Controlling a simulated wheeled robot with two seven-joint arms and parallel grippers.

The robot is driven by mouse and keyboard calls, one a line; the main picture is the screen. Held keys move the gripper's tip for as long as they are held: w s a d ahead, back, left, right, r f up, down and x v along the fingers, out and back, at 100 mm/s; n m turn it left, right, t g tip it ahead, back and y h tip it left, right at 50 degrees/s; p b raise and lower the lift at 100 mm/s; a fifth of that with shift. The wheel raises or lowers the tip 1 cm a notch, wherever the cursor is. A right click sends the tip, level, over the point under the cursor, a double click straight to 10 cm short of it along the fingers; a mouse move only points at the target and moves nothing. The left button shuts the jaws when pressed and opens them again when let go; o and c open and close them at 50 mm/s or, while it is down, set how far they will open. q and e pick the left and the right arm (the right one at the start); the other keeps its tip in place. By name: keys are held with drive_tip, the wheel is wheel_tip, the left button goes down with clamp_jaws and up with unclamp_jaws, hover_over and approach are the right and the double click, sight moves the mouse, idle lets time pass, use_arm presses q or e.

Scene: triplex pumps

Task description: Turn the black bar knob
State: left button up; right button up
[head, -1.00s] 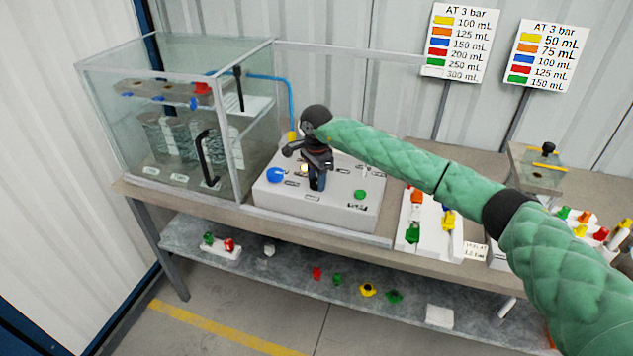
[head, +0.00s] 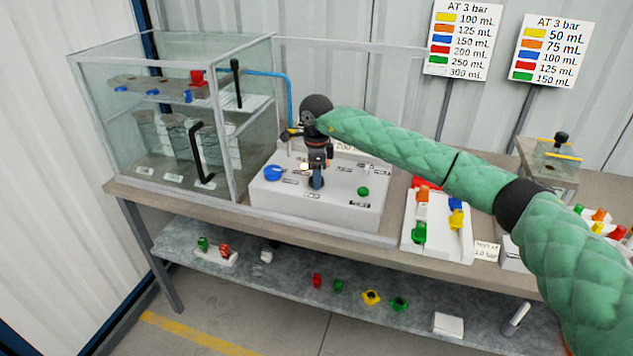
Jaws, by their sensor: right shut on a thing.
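The white control box (head: 335,214) stands on the bench in the middle of the head view. Its sloped top carries small labels, a blue round knob (head: 272,173) and a green button (head: 363,191). My right gripper (head: 316,184) points down at the middle of this top, and its fingers are shut at the panel on what appears to be the black bar knob. The fingers and wrist hide the knob, so its angle cannot be made out. My left gripper is not in view.
A glass tank (head: 150,120) with black handles stands left of the box. A white tray (head: 459,241) with coloured fittings lies to the right. Two legend signs (head: 462,40) stand behind. A lower shelf (head: 290,262) holds several loose coloured parts.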

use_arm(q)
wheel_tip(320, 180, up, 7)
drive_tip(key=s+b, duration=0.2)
use_arm(e)
drive_tip(key=shift+m, duration=0.7)
drive_tip(key=m+b, duration=0.6)
drive_tip(key=m, duration=0.1)
drive_tip(key=shift+m, duration=0.3)
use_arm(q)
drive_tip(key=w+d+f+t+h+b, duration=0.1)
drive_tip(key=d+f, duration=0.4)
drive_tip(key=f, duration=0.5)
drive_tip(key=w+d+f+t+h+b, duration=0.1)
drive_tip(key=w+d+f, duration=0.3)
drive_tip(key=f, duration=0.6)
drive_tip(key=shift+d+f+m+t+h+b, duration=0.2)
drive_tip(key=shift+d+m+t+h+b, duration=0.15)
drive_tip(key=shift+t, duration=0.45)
use_arm(e)
drive_tip(key=m, duration=0.4)
drive_tip(key=shift+r, duration=0.15)
drive_tip(key=o, duration=1)
